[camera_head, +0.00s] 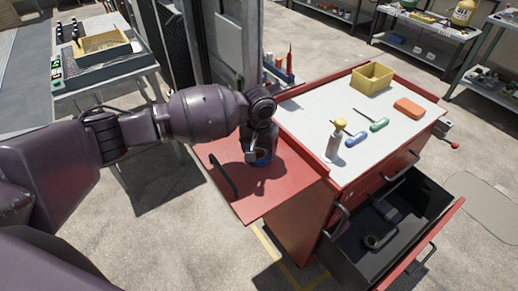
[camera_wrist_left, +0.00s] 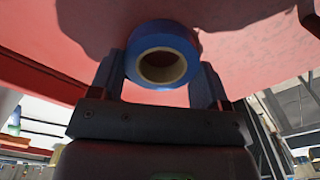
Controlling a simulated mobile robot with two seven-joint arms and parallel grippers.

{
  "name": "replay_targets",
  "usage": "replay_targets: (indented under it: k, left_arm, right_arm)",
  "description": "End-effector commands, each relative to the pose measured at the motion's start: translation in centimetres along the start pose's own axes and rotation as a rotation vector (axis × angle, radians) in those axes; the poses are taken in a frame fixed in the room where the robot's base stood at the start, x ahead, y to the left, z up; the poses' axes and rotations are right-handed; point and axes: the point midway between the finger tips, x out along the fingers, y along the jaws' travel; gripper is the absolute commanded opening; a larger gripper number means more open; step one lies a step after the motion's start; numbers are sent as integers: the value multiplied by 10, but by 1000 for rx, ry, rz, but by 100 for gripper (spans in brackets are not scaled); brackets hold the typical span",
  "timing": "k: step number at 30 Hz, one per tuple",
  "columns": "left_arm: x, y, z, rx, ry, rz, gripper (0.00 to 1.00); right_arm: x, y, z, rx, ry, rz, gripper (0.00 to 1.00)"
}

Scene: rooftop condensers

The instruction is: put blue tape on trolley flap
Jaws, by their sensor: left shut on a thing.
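The blue tape (camera_wrist_left: 163,45) is a roll with a tan core. In the left wrist view it sits between the two fingers of my left gripper (camera_wrist_left: 160,80), which is shut on it. In the head view my left gripper (camera_head: 257,150) points down over the red trolley flap (camera_head: 255,195), and a bit of the blue tape (camera_head: 264,157) shows at its fingers. The tape is at or just above the flap; I cannot tell whether it touches. The flap is raised level at the trolley's left side, with a dark handle. My right gripper is not in view.
The trolley top (camera_head: 345,115) holds a yellow bin (camera_head: 371,78), an orange block (camera_head: 409,108), a spray bottle (camera_head: 335,140) and screwdrivers. An open drawer (camera_head: 385,235) juts out at front right with a dark ring in it. A table (camera_head: 105,75) with a tray stands at left.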

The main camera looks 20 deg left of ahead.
Motion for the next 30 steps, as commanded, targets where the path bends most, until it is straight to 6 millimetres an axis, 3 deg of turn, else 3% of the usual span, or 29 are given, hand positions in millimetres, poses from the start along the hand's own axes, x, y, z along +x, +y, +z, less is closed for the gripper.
replay_targets:
  k: [1, 6, 17, 30]
  left_arm:
    - [1, 0, 0, 0, 0, 0, 73]
    - [1, 0, 0, 0, -1, 0, 95]
    - [-6, 0, 0, 0, 1, 1, 95]
    - [-84, 0, 0, 1, 3, 1, 95]
  right_arm:
    - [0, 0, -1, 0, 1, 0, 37]
    - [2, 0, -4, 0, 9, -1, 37]
    - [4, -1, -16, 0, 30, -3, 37]
    - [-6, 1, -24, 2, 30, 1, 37]
